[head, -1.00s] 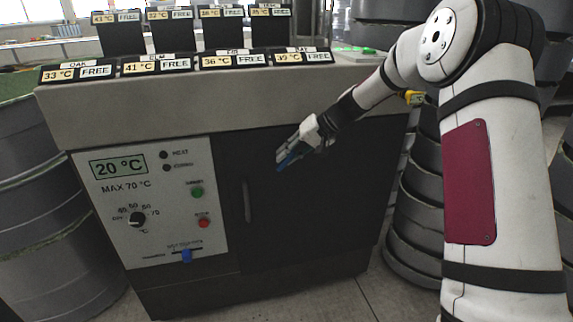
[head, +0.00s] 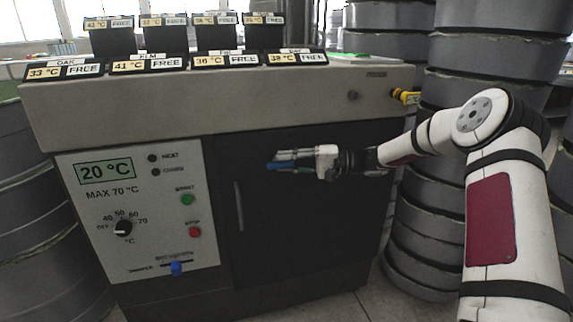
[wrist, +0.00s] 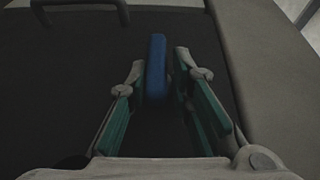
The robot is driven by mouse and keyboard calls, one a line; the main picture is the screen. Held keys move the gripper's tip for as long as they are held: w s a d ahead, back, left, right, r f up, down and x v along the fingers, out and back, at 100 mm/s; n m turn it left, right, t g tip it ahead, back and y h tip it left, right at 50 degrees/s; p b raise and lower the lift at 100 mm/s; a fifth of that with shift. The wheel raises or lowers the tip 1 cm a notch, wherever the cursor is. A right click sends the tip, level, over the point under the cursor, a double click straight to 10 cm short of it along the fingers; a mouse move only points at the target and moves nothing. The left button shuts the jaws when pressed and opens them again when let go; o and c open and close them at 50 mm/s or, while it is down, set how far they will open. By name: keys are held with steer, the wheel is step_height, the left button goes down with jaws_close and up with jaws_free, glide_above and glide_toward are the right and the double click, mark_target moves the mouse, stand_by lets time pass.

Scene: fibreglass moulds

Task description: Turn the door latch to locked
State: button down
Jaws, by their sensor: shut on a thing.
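The door latch shows as a blue handle (head: 279,166) on the upper part of the dark cabinet door (head: 310,220). It also shows in the wrist view as a blue bar (wrist: 156,68) between the fingers. My gripper (head: 290,158) comes from the right, lies about level and is shut on the blue handle. In the wrist view the green-padded fingers (wrist: 160,75) stand on both sides of the bar. The latch's pivot and any lock marking are hidden or too small to read.
A vertical door handle (head: 239,206) is left of the latch. The control panel (head: 140,215) with a dial, buttons and blue slider is further left. Labelled blocks (head: 225,60) line the cabinet top. Stacked grey moulds (head: 430,230) stand close on the right.

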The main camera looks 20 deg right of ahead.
steer(key=shift+d+f+m+y, duration=0.1)
steer(key=shift+f+m+y, duration=0.2)
steer(key=shift+f, duration=0.3)
steer(key=c, duration=1.6)
jaws_free()
steer(key=shift+o, duration=0.2)
steer(key=shift+r, duration=0.15)
steer(key=shift+r, duration=0.1)
steer(key=v, duration=1.1)
steer(key=shift+s+d, duration=0.2)
steer(key=shift+d, duration=0.15)
